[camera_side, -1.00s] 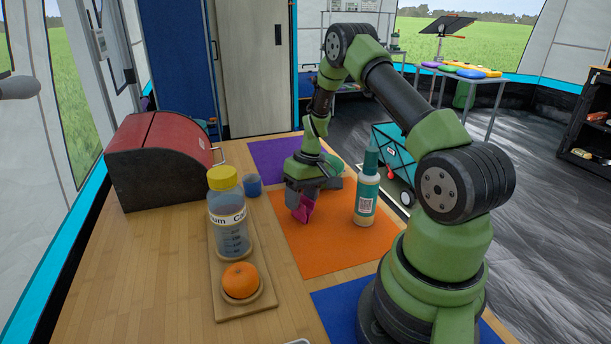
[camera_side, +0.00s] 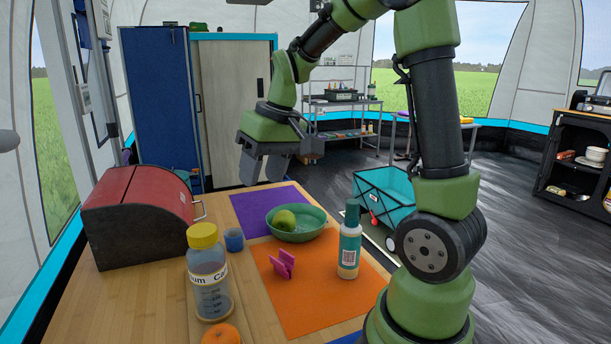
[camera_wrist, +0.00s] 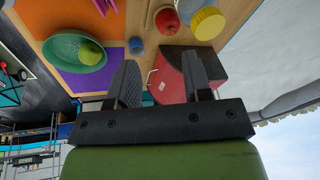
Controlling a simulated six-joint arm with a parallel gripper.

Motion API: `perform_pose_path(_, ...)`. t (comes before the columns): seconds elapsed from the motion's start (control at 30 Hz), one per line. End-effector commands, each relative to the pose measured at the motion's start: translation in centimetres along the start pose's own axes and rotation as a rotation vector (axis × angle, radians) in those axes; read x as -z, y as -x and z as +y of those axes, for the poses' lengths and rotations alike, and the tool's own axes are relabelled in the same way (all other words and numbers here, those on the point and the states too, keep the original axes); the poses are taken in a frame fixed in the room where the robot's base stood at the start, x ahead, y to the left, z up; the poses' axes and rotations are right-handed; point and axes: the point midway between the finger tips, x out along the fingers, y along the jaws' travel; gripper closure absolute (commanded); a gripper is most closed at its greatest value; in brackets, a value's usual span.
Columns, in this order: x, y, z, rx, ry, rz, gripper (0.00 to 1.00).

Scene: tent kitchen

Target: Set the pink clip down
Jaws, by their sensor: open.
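The pink clip (camera_side: 282,264) rests on the orange mat (camera_side: 310,310), left of a white and teal bottle (camera_side: 349,245) and apart from it. In the wrist view only a bit of the clip (camera_wrist: 104,5) shows at the top edge. My gripper (camera_side: 262,170) is open and empty, raised high above the far end of the table and well away from the clip. Its two fingers (camera_wrist: 158,65) are spread apart with nothing between them in the wrist view.
A green bowl (camera_side: 317,235) with a green fruit (camera_side: 285,220) stands behind the clip, partly over the purple mat (camera_side: 250,215).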

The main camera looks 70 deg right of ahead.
Motion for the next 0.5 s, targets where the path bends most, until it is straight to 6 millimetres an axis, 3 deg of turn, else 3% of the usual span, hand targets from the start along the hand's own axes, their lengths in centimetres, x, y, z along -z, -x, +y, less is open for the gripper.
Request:
perform_pose_path(0.03,-1.4,1.8,-1.9,0.010,0.019,0.045,0.55)
perform_pose_path(0.2,-6.8,5.5,-5.8,0.066,0.032,0.163,0.55)
perform_pose_path(0.4,-12.2,7.3,-7.4,0.156,0.032,0.258,0.55)
perform_pose_path(0.5,-13.7,7.5,-7.5,0.188,0.028,0.281,0.55)
